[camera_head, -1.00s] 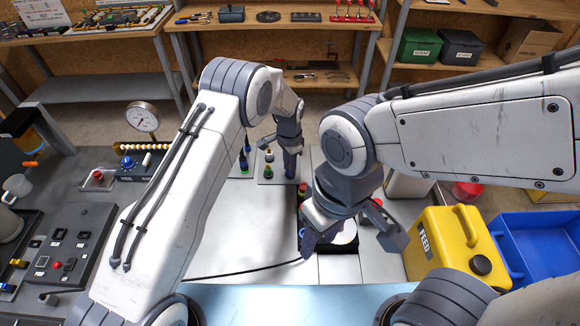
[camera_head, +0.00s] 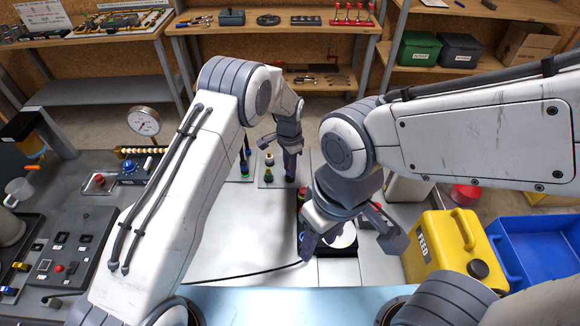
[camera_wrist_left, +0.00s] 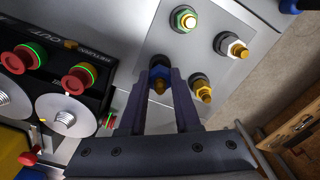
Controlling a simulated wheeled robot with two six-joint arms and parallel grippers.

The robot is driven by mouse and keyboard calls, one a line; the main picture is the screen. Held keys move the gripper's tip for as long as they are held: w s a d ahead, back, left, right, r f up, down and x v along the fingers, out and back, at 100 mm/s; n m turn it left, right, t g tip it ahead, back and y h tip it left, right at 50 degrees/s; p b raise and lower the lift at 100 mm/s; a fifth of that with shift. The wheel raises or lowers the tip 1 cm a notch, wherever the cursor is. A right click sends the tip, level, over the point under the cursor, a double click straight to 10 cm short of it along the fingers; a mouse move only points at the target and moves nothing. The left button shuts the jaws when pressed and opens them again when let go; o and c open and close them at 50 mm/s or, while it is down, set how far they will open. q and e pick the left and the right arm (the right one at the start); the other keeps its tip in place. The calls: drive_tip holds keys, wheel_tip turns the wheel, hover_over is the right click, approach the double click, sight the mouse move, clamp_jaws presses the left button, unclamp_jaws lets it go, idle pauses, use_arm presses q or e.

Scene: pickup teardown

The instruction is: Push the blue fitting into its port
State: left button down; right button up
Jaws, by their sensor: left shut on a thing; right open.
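The blue fitting (camera_wrist_left: 158,73) is between the fingertips of my left gripper (camera_head: 289,158), which is shut on it. It has a brass-coloured end and stands at a dark round port on the light metal plate (camera_wrist_left: 210,70). How deep it sits in the port cannot be told. In the head view my left gripper mostly hides it. My right gripper (camera_head: 352,238) is open and empty, above a black unit with a white disc (camera_head: 343,238).
Green (camera_wrist_left: 184,19), white (camera_wrist_left: 232,46) and yellow (camera_wrist_left: 203,93) fittings stand close by on the plate. Red knobs (camera_wrist_left: 77,80) with green rings are on the black unit. A yellow jug (camera_head: 440,245) and a blue bin (camera_head: 540,250) stand right. The bench middle (camera_head: 240,235) is clear.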

use_arm(q)
drive_tip(key=shift+r+p, duration=1)
drive_tip(key=shift+r, duration=1)
